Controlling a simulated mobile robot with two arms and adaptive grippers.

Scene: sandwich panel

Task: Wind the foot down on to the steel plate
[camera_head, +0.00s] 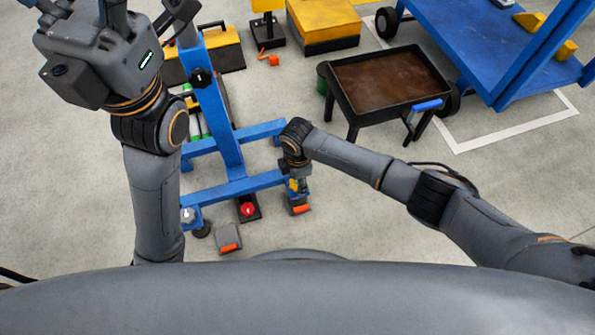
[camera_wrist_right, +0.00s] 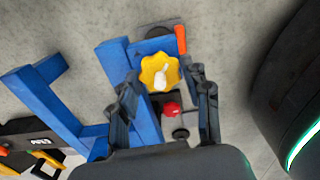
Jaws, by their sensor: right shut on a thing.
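A yellow lobed knob (camera_wrist_right: 147,74) with a pale centre sits on the end of a blue beam in the right wrist view. My right gripper (camera_head: 297,184) is shut on this knob, with a finger on either side. A grey steel plate (camera_head: 299,208) with an orange grip lies on the floor below it. The plate also shows in the right wrist view (camera_wrist_right: 158,32). The foot under the knob is mostly hidden, so I cannot tell whether it touches the plate. My left gripper (camera_head: 115,12) is raised at the top left, its fingertips cut off by the frame.
The blue stand (camera_head: 217,120) also carries a red knob (camera_head: 247,209) and a white knob (camera_head: 188,215). Another plate (camera_head: 228,238) with an orange grip lies in front. A black-rimmed tray table (camera_head: 338,92) and blue cart (camera_head: 440,35) stand at the back right.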

